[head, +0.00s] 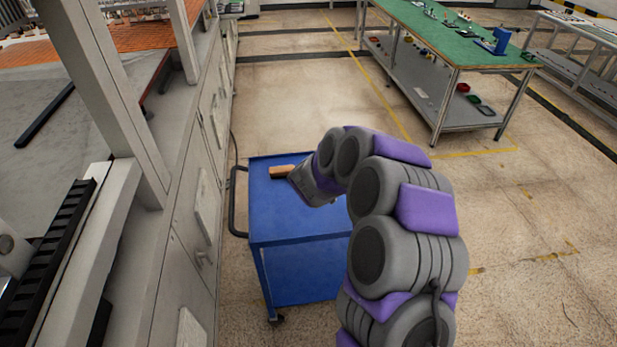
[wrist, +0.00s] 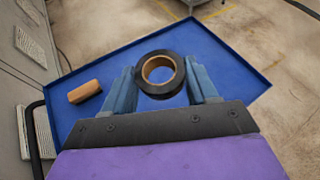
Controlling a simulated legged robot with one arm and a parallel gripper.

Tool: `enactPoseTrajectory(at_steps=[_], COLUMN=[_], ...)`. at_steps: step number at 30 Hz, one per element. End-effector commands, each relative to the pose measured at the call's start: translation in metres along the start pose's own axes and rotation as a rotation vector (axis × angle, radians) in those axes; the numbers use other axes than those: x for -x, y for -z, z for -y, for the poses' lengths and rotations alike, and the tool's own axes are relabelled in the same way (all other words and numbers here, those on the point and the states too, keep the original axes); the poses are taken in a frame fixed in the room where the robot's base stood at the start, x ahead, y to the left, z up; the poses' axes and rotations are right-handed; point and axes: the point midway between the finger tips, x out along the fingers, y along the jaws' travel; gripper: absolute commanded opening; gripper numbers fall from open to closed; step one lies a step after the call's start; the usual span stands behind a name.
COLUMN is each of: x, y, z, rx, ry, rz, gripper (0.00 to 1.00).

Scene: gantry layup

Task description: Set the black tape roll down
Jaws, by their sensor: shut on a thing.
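The black tape roll (wrist: 176,88) has a brown inner core and shows in the wrist view between the two blue fingers of my gripper (wrist: 162,88). My gripper is shut on it and over the blue cart top (wrist: 222,52). I cannot tell whether the roll touches the cart surface. In the head view the blue cart (head: 275,220) stands below my arm, and my arm hides the roll and the fingertips.
A tan block (wrist: 85,91) lies on the cart left of my gripper; it also shows in the head view (head: 283,171). The cart has a raised rim and a black handle (head: 236,200). Grey cabinets (head: 190,220) stand close on the left. A green-topped table (head: 450,38) stands at the back right.

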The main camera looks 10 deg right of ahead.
Motion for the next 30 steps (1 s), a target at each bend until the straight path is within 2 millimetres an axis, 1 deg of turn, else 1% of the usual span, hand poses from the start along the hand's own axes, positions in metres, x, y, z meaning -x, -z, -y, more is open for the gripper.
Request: enactPoseTrajectory(at_steps=[1, 6, 11, 18, 24, 30], x=[-0.011, -0.042, -0.067, -0.102, -0.122, -0.133], y=[0.007, 0.023, 0.041, 0.068, 0.093, 0.109], z=[-0.006, -0.021, -0.038, -0.07, -0.102, -0.126], rx=[-0.008, -0.05, -0.088, -0.135, -0.167, -0.184], ry=[0.013, 0.053, 0.077, 0.1, 0.102, 0.099], rz=[-0.002, -0.01, -0.022, -0.03, -0.039, -0.04], gripper=[0.23, 0.23, 0.23, 0.23, 0.23, 0.23])
